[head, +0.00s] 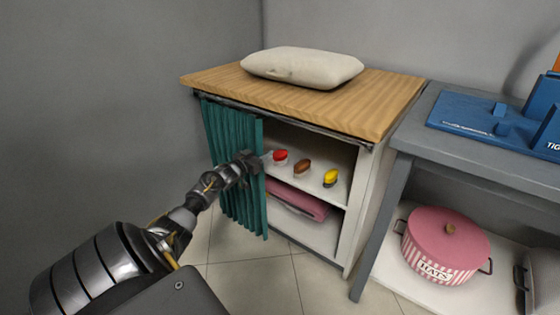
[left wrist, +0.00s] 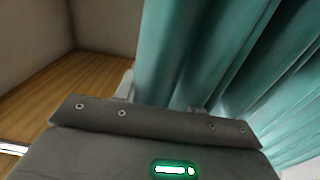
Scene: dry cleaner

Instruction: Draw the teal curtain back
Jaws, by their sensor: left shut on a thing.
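The teal curtain (head: 232,150) hangs in pleats from a dark rail at the front of a wooden-topped cabinet (head: 300,95). It covers the left part of the opening, and the right part is uncovered. My left gripper (head: 256,160) is at the curtain's right edge, about halfway up, shut on it. In the left wrist view the curtain (left wrist: 205,50) fills the middle and right, in front of the gripper (left wrist: 160,98); the fingertips are mostly hidden behind the gripper body and cloth. My right gripper is not in view.
The open shelf (head: 315,163) holds a red, a brown and a yellow-topped item; folded pink cloth (head: 300,200) lies below. A pale cushion (head: 303,66) rests on top. At right, a grey table (head: 470,150) carries blue objects, with a pink hat box (head: 445,245) underneath.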

